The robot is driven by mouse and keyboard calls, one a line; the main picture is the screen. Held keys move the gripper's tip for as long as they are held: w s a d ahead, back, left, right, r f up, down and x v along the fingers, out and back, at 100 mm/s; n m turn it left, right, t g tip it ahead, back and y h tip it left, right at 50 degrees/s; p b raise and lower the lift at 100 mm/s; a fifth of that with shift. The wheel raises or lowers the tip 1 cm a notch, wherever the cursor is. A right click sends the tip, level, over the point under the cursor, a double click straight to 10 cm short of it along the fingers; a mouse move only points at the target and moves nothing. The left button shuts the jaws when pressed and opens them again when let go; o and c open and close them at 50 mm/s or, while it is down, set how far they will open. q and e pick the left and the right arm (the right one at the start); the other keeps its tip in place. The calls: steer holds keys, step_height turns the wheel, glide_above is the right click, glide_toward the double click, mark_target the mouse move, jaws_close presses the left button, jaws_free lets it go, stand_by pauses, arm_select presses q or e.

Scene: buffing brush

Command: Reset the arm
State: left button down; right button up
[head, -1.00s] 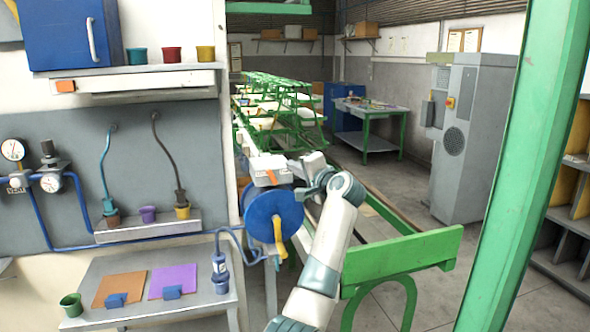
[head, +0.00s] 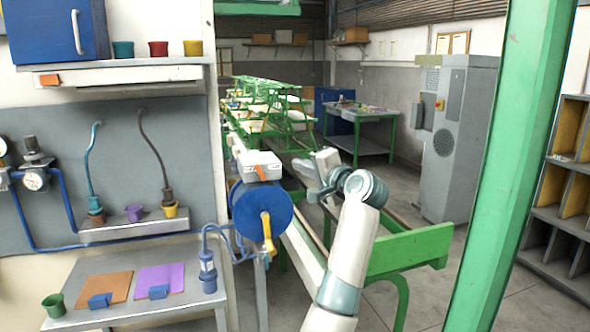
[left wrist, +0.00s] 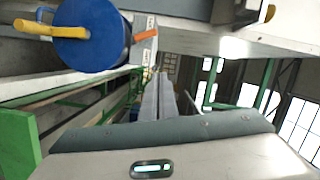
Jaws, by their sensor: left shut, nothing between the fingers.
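My left arm (head: 345,262) reaches up through the lower middle of the head view, bent at its top joint. My left gripper (head: 312,192) is beyond that joint, just right of the blue hose reel (head: 250,208) and apart from it. In the left wrist view its two grey fingers (left wrist: 159,92) lie side by side, closed, with nothing between them. The blue reel with its yellow crank (left wrist: 38,28) shows at upper left of that view. My right gripper is in neither view.
A green rail frame (head: 410,250) stands right of my arm. A green post (head: 512,150) rises at right. The side table (head: 140,315) holds an orange mat, a purple mat and a green cup (head: 54,304). A grey cabinet (head: 462,150) stands behind; floor before it is clear.

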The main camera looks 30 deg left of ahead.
arm_select(q)
steer(key=shift+s+d, duration=0.15)
steer(key=shift+d, duration=0.05)
stand_by(0.5)
